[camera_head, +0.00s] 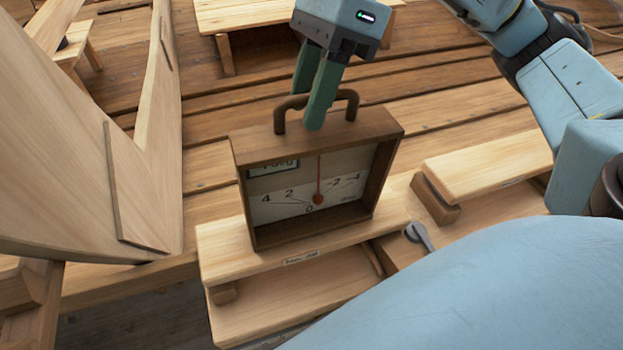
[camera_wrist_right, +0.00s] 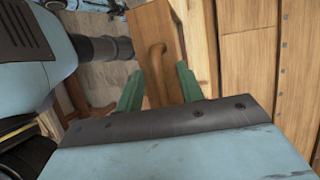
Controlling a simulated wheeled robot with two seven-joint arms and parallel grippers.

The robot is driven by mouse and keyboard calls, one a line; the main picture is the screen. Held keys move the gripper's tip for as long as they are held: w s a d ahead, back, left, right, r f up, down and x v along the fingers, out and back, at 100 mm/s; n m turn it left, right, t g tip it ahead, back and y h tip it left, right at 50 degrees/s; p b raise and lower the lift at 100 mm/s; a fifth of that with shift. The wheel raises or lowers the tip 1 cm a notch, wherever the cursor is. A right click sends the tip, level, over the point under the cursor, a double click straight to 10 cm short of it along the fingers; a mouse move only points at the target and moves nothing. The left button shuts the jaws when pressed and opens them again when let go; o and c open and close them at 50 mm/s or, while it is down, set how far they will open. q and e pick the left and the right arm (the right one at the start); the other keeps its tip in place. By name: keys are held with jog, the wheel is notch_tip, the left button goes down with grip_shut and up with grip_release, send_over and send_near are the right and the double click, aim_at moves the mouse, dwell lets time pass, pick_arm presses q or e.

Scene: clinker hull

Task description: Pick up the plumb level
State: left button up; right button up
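The plumb level (camera_head: 318,222) is a brown wooden box with a white dial, a red needle and a dark arched handle on top. It stands upright on a light wooden bench in the head view. My right gripper (camera_head: 309,108) points down over the handle, one green finger in front of it and one behind. In the right wrist view the handle (camera_wrist_right: 157,62) lies between the two spread fingers (camera_wrist_right: 158,75), with gaps visible on both sides. The gripper looks open around the handle. My left gripper is not in view.
The bench (camera_head: 225,262) carries a small label at its front edge. A grey metal tool (camera_head: 419,236) lies to the right of the level. A raised plank (camera_head: 485,168) is farther right. Large curved hull planks (camera_head: 70,130) rise on the left. Planked decking lies behind.

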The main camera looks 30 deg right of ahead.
jog(key=shift+a+f, duration=0.2)
jog(key=shift+f, duration=0.2)
jog(key=shift+c, duration=0.2)
grip_shut()
jog(key=shift+r, duration=0.1)
dwell(0.9)
